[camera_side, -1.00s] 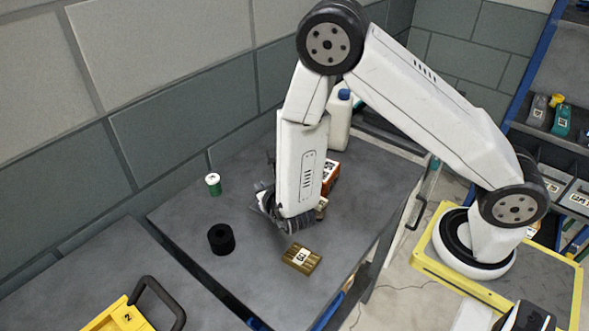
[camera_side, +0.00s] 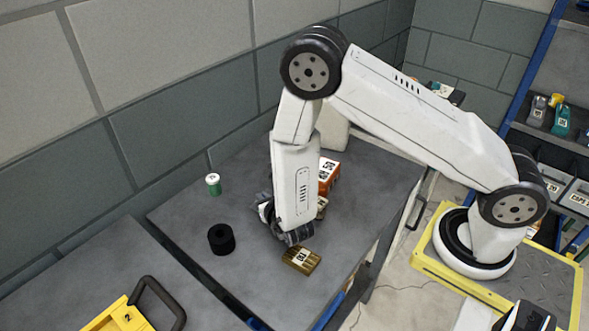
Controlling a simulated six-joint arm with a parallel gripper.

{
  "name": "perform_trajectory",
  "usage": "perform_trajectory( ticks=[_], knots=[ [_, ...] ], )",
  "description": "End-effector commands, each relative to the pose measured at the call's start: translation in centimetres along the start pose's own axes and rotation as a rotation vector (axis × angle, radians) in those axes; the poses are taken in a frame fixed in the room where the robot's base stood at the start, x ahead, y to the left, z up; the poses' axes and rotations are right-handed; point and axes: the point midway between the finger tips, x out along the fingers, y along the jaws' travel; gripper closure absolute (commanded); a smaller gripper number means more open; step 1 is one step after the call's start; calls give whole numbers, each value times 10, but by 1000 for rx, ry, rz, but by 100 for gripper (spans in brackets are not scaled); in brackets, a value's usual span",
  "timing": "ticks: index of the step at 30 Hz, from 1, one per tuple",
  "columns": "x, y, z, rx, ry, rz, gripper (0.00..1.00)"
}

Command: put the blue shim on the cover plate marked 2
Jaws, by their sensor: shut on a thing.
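My gripper (camera_side: 278,224) hangs low over the grey table, at the lower end of the upright arm link. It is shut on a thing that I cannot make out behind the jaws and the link. No blue shim shows clearly. A yellow piece marked 2 (camera_side: 117,321) lies at the lower left, cut by the picture's bottom edge, with a black handle beside it. My gripper is well to the right of it.
An orange box (camera_side: 329,172) stands behind. A dark gap separates the two table tops.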

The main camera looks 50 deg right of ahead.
Motion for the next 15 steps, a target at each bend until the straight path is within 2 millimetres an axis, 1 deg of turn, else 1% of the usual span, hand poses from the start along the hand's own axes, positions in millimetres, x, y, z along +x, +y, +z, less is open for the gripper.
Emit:
perform_trajectory(
  ticks=[2,3,5,6,15],
  knots=[
    [1,0,-2,-1,0,0,100],
    [1,0,-2,0,0,0,81],
    [1,0,-2,0,0,0,62],
    [1,0,-2,0,0,0,59],
    [0,0,-1,0,0,0,59]
  ],
)
